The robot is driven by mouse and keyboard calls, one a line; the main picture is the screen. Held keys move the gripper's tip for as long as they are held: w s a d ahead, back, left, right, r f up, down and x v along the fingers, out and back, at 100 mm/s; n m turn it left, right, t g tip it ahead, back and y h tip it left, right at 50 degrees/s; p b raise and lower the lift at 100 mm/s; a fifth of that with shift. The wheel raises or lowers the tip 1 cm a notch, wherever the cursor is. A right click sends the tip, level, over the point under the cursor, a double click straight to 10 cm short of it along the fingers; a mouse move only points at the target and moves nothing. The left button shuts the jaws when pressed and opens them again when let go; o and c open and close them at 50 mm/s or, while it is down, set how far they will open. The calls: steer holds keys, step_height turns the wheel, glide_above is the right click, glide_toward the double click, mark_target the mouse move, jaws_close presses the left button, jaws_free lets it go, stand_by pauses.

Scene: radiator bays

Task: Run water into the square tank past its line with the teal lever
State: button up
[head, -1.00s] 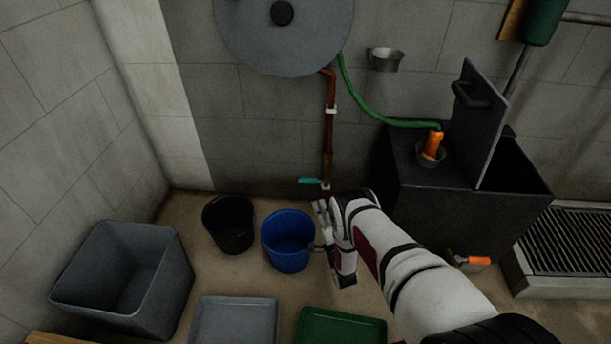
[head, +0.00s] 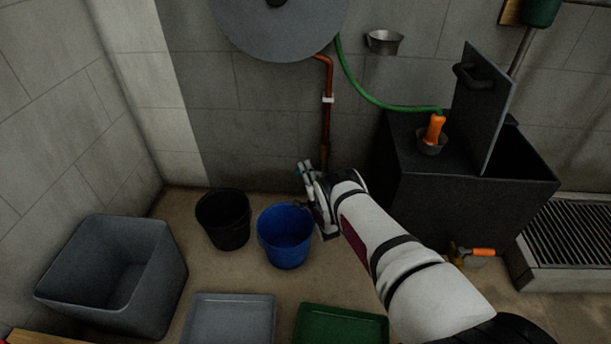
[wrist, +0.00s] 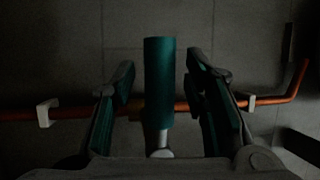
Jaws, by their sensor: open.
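The teal lever (wrist: 160,85) sits between the two open fingers of my gripper (wrist: 163,95) in the wrist view, with a gap on each side. In the head view my gripper (head: 308,178) is at the foot of the copper pipe (head: 327,120) and hides nearly all of the lever. The square grey tank (head: 60,262) stands on the floor at the left, its lid off and its inside dark. I cannot make out a line or water in it.
A black bucket (head: 223,220) and a blue bucket (head: 285,237) stand between the tank and my gripper. A grey tray (head: 232,318) and a green tray (head: 342,326) lie in front. A dark open-lidded trough (head: 460,215) with an orange-handled valve (head: 482,252) stands to the right.

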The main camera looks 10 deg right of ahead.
jaws_close()
